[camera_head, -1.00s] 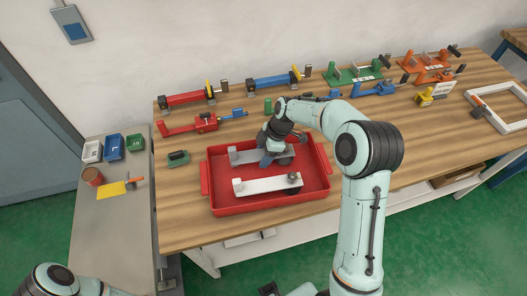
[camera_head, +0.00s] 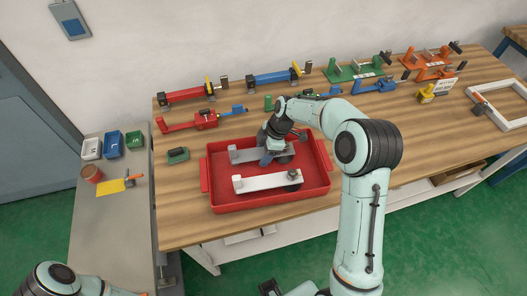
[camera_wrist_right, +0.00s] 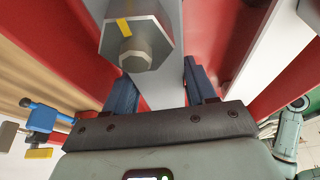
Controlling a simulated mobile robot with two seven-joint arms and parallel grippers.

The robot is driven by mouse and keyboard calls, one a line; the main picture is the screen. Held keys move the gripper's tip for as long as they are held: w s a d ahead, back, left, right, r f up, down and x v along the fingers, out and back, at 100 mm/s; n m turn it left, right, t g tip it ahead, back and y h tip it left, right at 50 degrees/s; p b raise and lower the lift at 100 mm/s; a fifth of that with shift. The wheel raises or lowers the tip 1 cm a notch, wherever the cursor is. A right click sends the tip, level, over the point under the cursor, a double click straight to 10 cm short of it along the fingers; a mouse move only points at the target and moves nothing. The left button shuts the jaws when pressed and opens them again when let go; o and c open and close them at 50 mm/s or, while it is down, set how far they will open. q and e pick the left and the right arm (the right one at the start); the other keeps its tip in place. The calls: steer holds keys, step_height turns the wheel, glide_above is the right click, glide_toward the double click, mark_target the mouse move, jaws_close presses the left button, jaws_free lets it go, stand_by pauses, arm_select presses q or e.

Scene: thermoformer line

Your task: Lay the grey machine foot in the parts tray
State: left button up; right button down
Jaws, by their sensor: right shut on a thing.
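The grey machine foot (camera_head: 246,155) is a long grey bar in the back half of the red parts tray (camera_head: 225,208). I cannot tell whether it rests on the tray floor. My right gripper (camera_head: 267,159) reaches down into the tray and is shut on its bar. In the right wrist view the bar (camera_wrist_right: 158,92) passes between the two dark blue fingers (camera_wrist_right: 158,80). A hexagonal grey end with a yellow stripe (camera_wrist_right: 137,45) stands just beyond them. The wrist and fingers hide part of the foot in the head view.
A paler bar with a round knob (camera_head: 262,185) lies in the front half of the tray. Red, blue, green and orange clamps stand along the back of the bench. A small green block (camera_head: 177,156) lies left of the tray. Bare wood lies right of it.

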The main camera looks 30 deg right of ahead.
steer(key=shift+f, duration=0.15)
steer(key=shift+c, duration=1.4)
jaws_free()
steer(key=v, duration=1.3)
steer(key=shift+s, duration=0.1)
